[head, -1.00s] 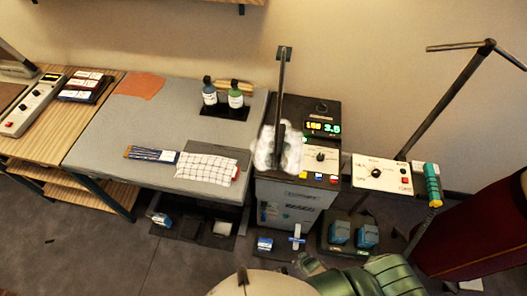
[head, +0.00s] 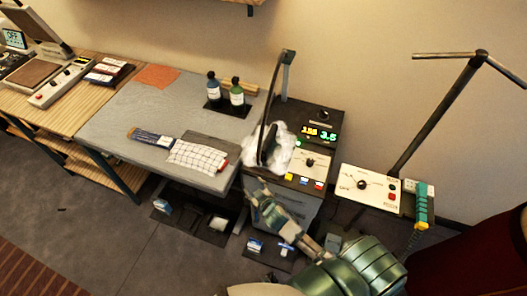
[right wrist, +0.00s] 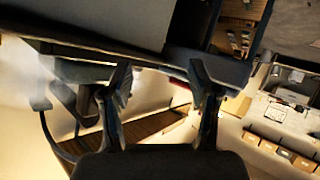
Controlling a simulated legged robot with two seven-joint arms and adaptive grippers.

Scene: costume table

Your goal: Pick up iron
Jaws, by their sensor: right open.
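The dark iron (head: 267,147) stands tilted up on the steam station beside the grey ironing table, with white steam around it. A thin dark hose curves up from it to an upright post. My right gripper (head: 253,184) is in front of the station, below and apart from the iron. In the right wrist view, the two fingers of my right gripper (right wrist: 163,88) are spread with nothing between them. A dark shape that looks like the iron (right wrist: 82,105) is left of the fingers there. My left gripper is not in view.
The ironing table (head: 120,132) carries a checked cloth (head: 198,157) and two bottles (head: 237,93). The station's control panel (head: 312,163) is right of the iron. A white control box (head: 367,186) with a tall T-shaped post (head: 437,115) stands farther right.

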